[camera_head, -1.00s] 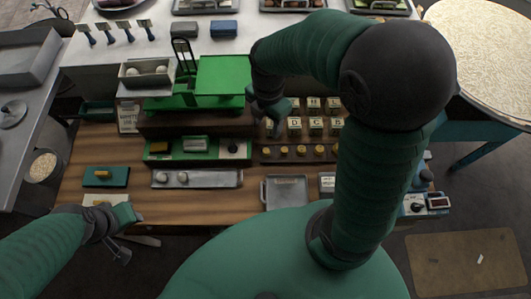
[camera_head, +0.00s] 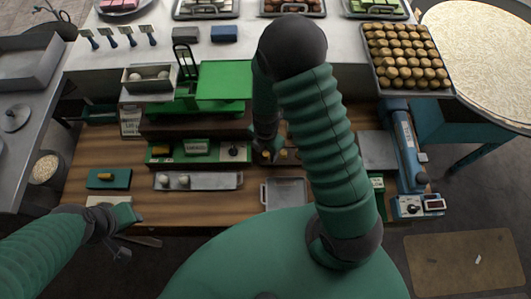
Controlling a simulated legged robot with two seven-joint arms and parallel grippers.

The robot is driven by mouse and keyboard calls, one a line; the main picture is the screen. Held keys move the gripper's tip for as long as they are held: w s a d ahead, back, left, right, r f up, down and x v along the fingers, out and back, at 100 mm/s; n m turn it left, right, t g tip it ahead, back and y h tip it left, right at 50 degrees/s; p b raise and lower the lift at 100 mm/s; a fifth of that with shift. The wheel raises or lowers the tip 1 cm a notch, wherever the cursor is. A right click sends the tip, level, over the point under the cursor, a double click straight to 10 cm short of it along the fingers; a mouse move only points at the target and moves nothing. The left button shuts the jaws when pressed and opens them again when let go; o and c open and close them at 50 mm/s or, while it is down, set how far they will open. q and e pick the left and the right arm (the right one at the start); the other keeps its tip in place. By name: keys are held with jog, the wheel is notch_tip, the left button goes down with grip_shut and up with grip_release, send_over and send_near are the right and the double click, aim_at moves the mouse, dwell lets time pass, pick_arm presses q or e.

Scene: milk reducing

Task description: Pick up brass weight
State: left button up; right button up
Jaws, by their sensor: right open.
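A row of small brass weights (camera_head: 283,154) stands in a dark rack right of the green scale; only a few show, and my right arm hides the others. My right gripper (camera_head: 268,152) is open and points down at the left end of this row, very close to the weights. Whether its fingers touch one cannot be told. Another brass-coloured piece (camera_head: 105,176) lies on a green pad at the left of the wooden table. My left gripper (camera_head: 126,218) is low at the table's front left edge, away from the weights; its jaws are unclear.
The green scale (camera_head: 223,80) stands left of my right forearm. A grey tray with two white balls (camera_head: 175,181) and an empty grey tray (camera_head: 285,192) lie in front. A blue device (camera_head: 408,150) stands right. A bun tray (camera_head: 405,55) is at the back right.

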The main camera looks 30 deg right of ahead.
jog(key=shift+w+f, duration=0.1)
grip_shut()
dwell(0.5)
